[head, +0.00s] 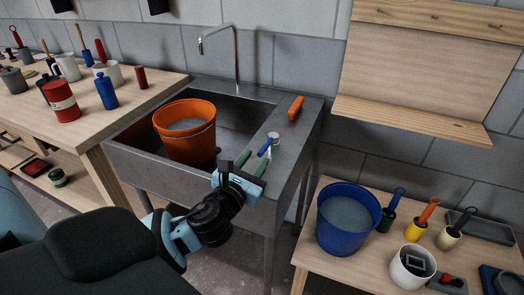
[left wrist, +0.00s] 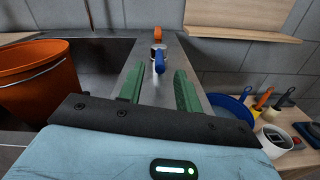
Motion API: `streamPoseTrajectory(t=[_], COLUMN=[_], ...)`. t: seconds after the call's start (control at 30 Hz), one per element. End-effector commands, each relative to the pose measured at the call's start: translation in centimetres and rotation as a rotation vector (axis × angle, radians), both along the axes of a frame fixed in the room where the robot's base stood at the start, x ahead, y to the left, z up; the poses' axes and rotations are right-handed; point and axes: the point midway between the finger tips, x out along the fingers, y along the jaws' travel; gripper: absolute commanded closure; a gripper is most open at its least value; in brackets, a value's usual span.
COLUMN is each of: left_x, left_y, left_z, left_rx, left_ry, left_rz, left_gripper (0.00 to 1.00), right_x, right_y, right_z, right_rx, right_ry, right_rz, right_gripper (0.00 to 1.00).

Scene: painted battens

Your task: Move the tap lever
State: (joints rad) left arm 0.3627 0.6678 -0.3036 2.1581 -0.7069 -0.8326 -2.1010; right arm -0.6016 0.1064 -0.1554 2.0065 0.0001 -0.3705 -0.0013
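The tap lever is a blue handle (head: 265,147) on a short pale metal body (head: 274,137), on the right rim of the grey sink (head: 310,128). In the left wrist view the blue lever (left wrist: 159,64) points toward me from its body (left wrist: 158,48). My left gripper (head: 252,163) is open, its green fingers apart just in front of the lever. In the left wrist view, the lever end lies ahead of the gap between the fingertips (left wrist: 157,76), with no contact visible. My right gripper is not in view.
An orange bucket (head: 187,140) with grey contents stands in the sink, left of my gripper. A tall spout (head: 237,60) rises behind. An orange object (head: 296,107) lies on the rim beyond the lever. A blue bucket (head: 345,218) stands on the right table.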

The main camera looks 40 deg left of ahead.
Motion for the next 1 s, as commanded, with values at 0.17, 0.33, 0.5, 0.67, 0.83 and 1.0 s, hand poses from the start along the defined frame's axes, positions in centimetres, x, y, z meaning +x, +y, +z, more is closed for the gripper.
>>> streamPoseTrajectory(t=[0.17, 0.33, 0.5, 0.67, 0.83, 1.0], left_x=[2.7, 4.2, 4.6, 4.6, 4.6, 4.6], left_y=[0.6, 0.9, 1.0, 1.0, 1.0, 1.0], left_z=[0.0, 0.0, 0.0, 0.0, 0.0, 0.0], left_rx=[-0.001, -0.001, -0.001, -0.001, -0.001, -0.001], left_ry=[0.000, 0.000, 0.001, 0.001, 0.001, 0.001], left_rz=[0.001, 0.000, -0.001, -0.001, -0.001, -0.001], left_gripper=[0.66, 0.66, 0.66, 0.66, 0.84, 1.00], right_x=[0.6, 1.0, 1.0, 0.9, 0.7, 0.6], right_y=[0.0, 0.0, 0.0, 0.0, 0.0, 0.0], right_z=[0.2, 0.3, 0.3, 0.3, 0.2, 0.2], right_rx=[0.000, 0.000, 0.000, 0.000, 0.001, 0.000], right_ry=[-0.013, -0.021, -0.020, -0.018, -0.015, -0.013], right_rz=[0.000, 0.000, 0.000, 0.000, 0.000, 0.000], right_gripper=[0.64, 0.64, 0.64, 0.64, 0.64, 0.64])
